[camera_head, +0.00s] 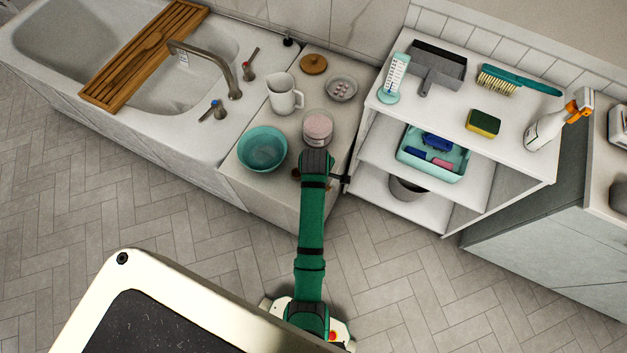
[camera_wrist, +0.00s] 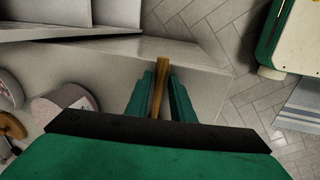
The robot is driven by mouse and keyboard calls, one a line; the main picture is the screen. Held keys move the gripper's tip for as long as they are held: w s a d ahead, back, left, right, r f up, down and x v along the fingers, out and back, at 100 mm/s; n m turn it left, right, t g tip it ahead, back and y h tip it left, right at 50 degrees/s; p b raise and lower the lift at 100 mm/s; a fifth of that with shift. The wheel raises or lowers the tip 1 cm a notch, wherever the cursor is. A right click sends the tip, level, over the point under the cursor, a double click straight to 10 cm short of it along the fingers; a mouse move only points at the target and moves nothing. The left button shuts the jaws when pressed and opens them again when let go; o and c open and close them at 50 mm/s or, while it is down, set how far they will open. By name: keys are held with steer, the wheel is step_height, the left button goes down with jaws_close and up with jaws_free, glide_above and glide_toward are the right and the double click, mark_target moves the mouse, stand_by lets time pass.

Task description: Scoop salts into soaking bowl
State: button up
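A clear round jar of pink salts (camera_head: 318,126) stands on the low counter, just beyond my gripper; it also shows at the left of the wrist view (camera_wrist: 62,104). The teal soaking bowl (camera_head: 262,149) sits left of the jar, and I cannot make out anything in it. My gripper (camera_wrist: 162,90) points down at the counter's front part, on the near side of the jar. A wooden handle (camera_wrist: 161,75), likely the scoop's, lies between its two green fingers. I cannot tell if they press on it. The handle's other end is hidden behind the gripper body.
A white pitcher (camera_head: 284,93), a wooden lid (camera_head: 313,64) and a small grey dish (camera_head: 341,88) stand behind the jar. A white shelf (camera_head: 456,103) with cleaning things stands close on the right. A sink with a faucet (camera_head: 213,68) is left.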

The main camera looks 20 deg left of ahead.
steer(key=shift+f, duration=0.1)
jaws_close()
stand_by(0.3)
steer(key=shift+r, duration=0.6)
steer(key=s+d+r, duration=0.7)
steer(key=s+r, duration=0.5)
steer(key=shift+f, duration=0.1)
